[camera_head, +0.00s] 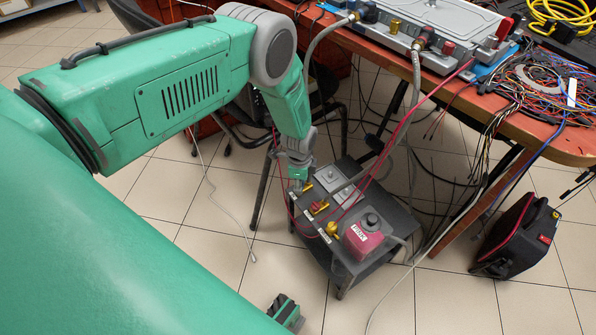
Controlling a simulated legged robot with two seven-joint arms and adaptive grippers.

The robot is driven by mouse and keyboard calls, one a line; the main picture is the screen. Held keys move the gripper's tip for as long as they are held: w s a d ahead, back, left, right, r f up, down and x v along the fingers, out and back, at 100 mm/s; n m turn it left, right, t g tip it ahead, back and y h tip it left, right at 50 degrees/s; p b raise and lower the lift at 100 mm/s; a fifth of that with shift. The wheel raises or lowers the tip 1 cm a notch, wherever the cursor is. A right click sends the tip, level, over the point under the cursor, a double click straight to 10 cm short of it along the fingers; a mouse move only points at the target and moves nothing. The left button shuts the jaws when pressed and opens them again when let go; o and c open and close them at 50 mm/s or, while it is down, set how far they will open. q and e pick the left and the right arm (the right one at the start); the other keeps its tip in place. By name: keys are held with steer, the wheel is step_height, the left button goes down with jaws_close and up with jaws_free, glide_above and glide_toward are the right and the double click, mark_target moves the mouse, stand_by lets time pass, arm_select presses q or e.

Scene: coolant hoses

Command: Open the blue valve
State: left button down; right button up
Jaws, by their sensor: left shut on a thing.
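A dark low unit (345,255) on a small stand carries a row of brass fittings along its left edge. A red valve handle (318,207) sits on the middle one, and a bare yellow brass fitting (332,229) is nearer me. My left gripper (297,188) reaches down to the far end of the row, beside a brass fitting (306,187). It is shut on the far valve, whose handle it hides. No blue handle shows, so I cannot tell that valve's colour.
A dark red box with a black cap (362,235) stands on the unit's near part. Hoses and red cables run from the unit up to a grey device (440,35) on the orange table (560,140).

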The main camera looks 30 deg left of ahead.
arm_select(q)
steer(key=shift+s+f, duration=0.1)
steer(key=shift+s, duration=0.05)
steer(key=shift+a, duration=0.2)
steer(key=shift+a+n, duration=0.1)
steer(key=shift+n, duration=0.2)
arm_select(e)
steer(key=shift+d+f, duration=0.15)
steer(key=shift+f, duration=0.05)
arm_select(q)
steer(key=shift+n+b, duration=0.4)
steer(key=shift+n, duration=0.8)
steer(key=n+b, duration=0.1)
steer(key=n, duration=0.9)
steer(key=shift+b, duration=0.3)
steer(key=n, duration=0.4)
steer(key=shift+n, duration=0.4)
arm_select(e)
step_height(320, 180, down, 3)
steer(key=shift+w+d+r, duration=0.1)
arm_select(q)
steer(key=shift+n, duration=0.3)
